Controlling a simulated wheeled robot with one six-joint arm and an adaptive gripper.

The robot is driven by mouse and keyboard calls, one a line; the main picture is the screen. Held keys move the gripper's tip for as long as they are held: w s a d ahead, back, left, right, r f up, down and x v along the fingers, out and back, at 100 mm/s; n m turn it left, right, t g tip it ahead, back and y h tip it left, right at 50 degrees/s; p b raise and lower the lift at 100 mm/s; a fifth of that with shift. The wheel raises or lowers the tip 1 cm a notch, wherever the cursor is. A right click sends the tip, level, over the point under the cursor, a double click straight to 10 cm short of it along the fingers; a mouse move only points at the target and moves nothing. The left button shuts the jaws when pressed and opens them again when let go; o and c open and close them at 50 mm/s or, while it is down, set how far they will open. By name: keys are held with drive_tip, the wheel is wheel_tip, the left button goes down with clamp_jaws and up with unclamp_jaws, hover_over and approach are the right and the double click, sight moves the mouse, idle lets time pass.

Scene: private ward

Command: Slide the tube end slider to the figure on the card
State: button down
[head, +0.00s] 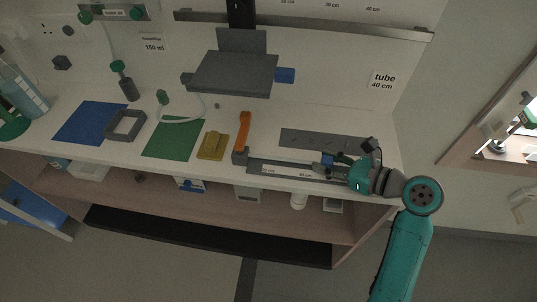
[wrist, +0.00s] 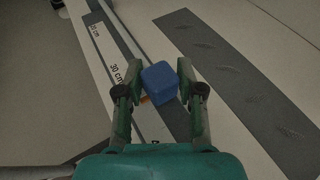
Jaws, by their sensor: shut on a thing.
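The tube end slider, a blue block (wrist: 160,82), sits between my gripper's fingers (wrist: 158,88) in the wrist view. My gripper is shut on it. In the head view my gripper (head: 332,164) is low over the right part of the grey slide track (head: 255,164), largely covering the slider. A white scale strip along the track shows a 30 cm mark (wrist: 118,73); in the wrist view the slider lies beside and slightly past it. The card (head: 382,80) on the back wall reads "tube 40 cm". Any 40 cm mark on the track is hidden by my gripper.
A dark grey strip (head: 320,140) lies behind the track. An orange handle (head: 243,127) stands at the track's left end, with a yellow tray (head: 212,146) and a green mat (head: 172,140) farther left. A grey shelf (head: 235,73) juts from the wall above.

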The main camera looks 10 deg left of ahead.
sight(347, 170)
drive_tip(key=shift+d, duration=2.8)
drive_tip(key=c, duration=1.1)
unclamp_jaws()
drive_tip(key=o, duration=0.7)
drive_tip(key=shift+a, duration=0.1)
drive_tip(key=shift+s, duration=0.1)
drive_tip(key=shift+v, duration=4)
